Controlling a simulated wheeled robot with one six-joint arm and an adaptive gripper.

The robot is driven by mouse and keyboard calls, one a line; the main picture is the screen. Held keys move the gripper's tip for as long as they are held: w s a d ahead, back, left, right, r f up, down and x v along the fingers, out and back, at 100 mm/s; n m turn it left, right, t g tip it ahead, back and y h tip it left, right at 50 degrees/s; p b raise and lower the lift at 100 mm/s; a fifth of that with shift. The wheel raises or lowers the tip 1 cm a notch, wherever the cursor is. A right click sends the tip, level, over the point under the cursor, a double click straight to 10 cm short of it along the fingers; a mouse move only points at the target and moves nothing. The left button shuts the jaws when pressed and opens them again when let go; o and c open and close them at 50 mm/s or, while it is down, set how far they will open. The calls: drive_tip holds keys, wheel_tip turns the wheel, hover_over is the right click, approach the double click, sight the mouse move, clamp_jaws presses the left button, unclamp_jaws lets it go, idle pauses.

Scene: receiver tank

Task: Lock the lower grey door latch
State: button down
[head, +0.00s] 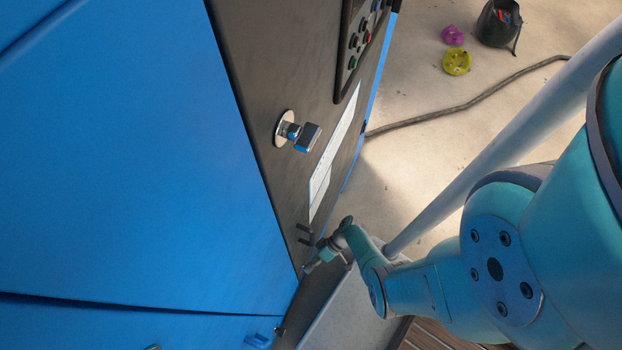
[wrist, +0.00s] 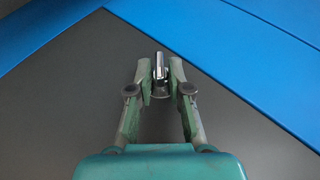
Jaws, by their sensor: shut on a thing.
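The lower grey door latch (wrist: 160,72) is a small silver handle on a dark round base, on the dark grey panel (wrist: 70,100). In the wrist view it stands about upright in the picture between my gripper's (wrist: 160,79) two fingers, which are closed on it from both sides. In the head view my gripper (head: 312,264) is at the low end of the dark panel, near its edge with the blue door (head: 120,170). The latch is too small and covered there to make out its angle.
A larger latch with a square metal handle (head: 307,137) sticks out higher on the panel. A button panel (head: 359,45) and a white label (head: 333,155) are beyond it. A hose (head: 470,102), a yellow object (head: 457,62) and a black bag (head: 498,24) lie on the floor.

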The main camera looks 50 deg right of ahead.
drive_tip(key=shift+y, duration=0.5)
idle(0.3)
drive_tip(key=c, duration=1.3)
unclamp_jaws()
drive_tip(key=shift+o, duration=0.2)
drive_tip(key=v, duration=1.2)
drive_tip(key=shift+f, duration=0.1)
